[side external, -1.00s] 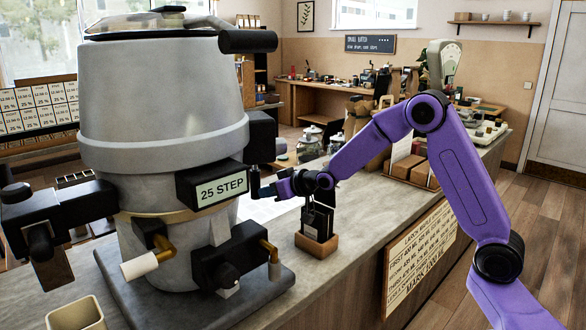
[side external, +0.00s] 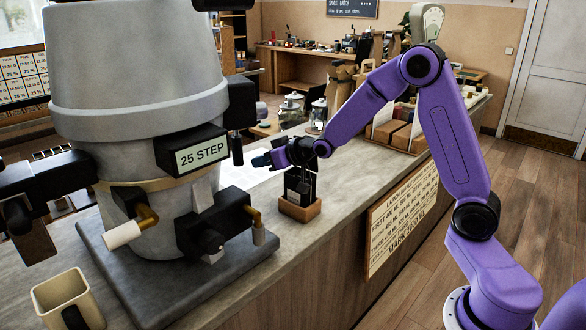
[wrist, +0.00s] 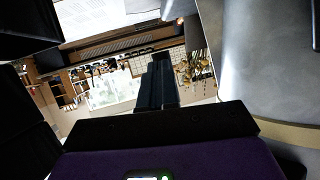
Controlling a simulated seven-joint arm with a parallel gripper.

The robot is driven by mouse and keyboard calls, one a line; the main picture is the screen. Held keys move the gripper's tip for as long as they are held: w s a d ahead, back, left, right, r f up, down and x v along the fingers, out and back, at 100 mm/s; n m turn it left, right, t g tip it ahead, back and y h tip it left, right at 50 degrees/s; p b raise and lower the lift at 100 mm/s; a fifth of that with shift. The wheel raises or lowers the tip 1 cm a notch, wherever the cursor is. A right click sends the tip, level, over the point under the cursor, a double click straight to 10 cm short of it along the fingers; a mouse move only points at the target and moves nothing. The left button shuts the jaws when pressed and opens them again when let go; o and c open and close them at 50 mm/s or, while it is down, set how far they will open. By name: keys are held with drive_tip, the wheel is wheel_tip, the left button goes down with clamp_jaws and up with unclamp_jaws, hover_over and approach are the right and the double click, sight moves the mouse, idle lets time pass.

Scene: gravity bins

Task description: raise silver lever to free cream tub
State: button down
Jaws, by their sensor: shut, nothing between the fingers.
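A large grey machine (side external: 135,90) with a "25 STEP" label (side external: 201,154) stands on the counter. It also fills the right of the wrist view (wrist: 270,70). A cream tub (side external: 62,290) with a dark patch on its front stands at the lower left, near the machine's base. No silver lever can be picked out for certain; a black grip (side external: 220,4) at the machine's top is cut off by the picture edge. My gripper (side external: 261,160) is shut and empty, right of the label and above the counter. Its closed fingers also show in the wrist view (wrist: 157,80).
A wooden block holding dark items (side external: 300,205) stands just below my gripper. A white-tipped brass handle (side external: 124,234) and a black block (side external: 212,225) jut from the machine's front. Glass jars (side external: 291,108) stand behind. The counter between the machine and wooden block is mostly clear.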

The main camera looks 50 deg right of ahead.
drive_tip(key=s+d, duration=0.2)
drive_tip(key=s, duration=0.8)
drive_tip(key=s+a+f+n+g+y, duration=0.1)
drive_tip(key=s+a+n+g, duration=0.25)
drive_tip(key=s+a, duration=0.35)
drive_tip(key=s+a+f+n+g, duration=0.2)
drive_tip(key=s+a+g, duration=0.2)
drive_tip(key=s, duration=0.5)
drive_tip(key=s+d+n+g+h, duration=0.1)
drive_tip(key=s+n+g, duration=0.1)
drive_tip(key=s, duration=0.6)
drive_tip(key=s+d+r+n+g+h, duration=0.1)
drive_tip(key=s+n+g+h, duration=0.1)
drive_tip(key=s, duration=0.7)
drive_tip(key=shift+s+d+r+n+g, duration=0.25)
drive_tip(key=shift+d+n+g, duration=0.25)
drive_tip(key=shift+n, duration=0.35)
